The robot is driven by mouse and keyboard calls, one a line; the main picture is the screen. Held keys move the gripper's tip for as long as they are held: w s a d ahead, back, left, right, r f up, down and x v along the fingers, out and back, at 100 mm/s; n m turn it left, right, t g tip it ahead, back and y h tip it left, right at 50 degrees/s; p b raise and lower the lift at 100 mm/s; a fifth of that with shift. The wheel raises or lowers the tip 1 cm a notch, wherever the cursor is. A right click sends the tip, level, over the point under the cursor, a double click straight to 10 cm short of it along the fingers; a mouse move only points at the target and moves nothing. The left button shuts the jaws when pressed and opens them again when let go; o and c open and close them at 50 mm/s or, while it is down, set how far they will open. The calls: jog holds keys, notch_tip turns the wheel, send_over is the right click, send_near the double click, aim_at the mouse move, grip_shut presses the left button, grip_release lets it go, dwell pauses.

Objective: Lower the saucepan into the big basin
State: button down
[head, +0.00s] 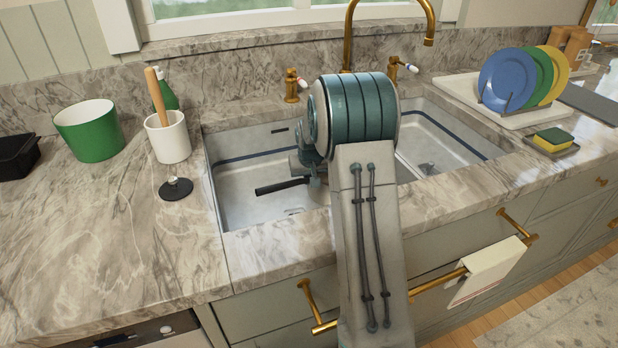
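The big basin (232,190) is the left, wider-looking bowl of the sink, pale inside with a dark blue band. A black saucepan handle (281,186) shows over it, its free end pointing left. The pan's body is hidden behind my arm. My gripper (314,178) is at the handle's right end, over the big basin, mostly hidden by my teal-banded wrist. The handle meets it, but the fingers are too covered to tell whether they close on it. I cannot tell whether the pan touches the basin floor.
The right basin (440,150) looks empty. A brass tap (432,30) rises behind. Left stand a green pot (90,131), a white crock (168,138) and a black knobbed disc (176,189). Right are plates in a rack (507,102) and a sponge (552,139). The front-left counter is clear.

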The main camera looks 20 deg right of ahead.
jog(key=c, duration=1.6)
grip_release()
jog(key=shift+p+v, duration=0.4)
jog(key=shift+v, duration=6.55)
jog(key=shift+s, duration=0.1)
jog(key=shift+n+g+y, duration=0.5)
jog(key=shift+n+g, duration=0.1)
jog(key=shift+n, duration=0.2)
jog(key=shift+s+a+r+p, duration=1.6)
jog(key=shift+s+a, duration=0.35)
jog(key=shift+s, duration=3.1)
jog(key=shift+s+a+r+p, duration=1.65)
jog(key=shift+s+a, duration=0.25)
jog(key=shift+s, duration=3.1)
jog(key=shift+s+a+r+p, duration=1.45)
jog(key=shift+s+a+r, duration=0.4)
jog(key=shift+s, duration=3.2)
